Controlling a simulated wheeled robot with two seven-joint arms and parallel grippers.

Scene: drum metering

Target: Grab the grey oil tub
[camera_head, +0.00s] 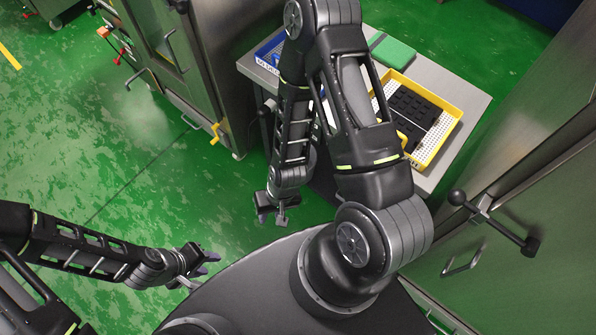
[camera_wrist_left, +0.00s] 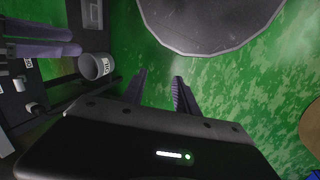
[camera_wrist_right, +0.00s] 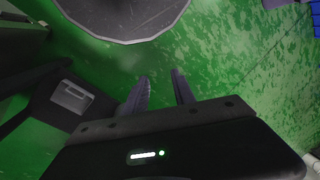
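A grey tub (camera_wrist_left: 97,66) with a pale label shows in the left wrist view, left of my left gripper's fingers and apart from them. Its label is too small to read surely, so I cannot confirm that it is the oil tub. I do not make it out in the head view. My left gripper (camera_head: 203,264) is open and empty over the green floor; its two fingers (camera_wrist_left: 159,80) stand apart in its wrist view. My right gripper (camera_head: 272,217) points down, also open and empty, with its fingers (camera_wrist_right: 160,78) apart over bare floor.
A grey table (camera_head: 467,88) at the back holds a yellow tray (camera_head: 457,125) with black parts and a green pad (camera_head: 393,52). Steel cabinets (camera_head: 530,220) stand at right and back left. Purple bars (camera_wrist_left: 40,49) lie beyond the tub. Open green floor lies at left.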

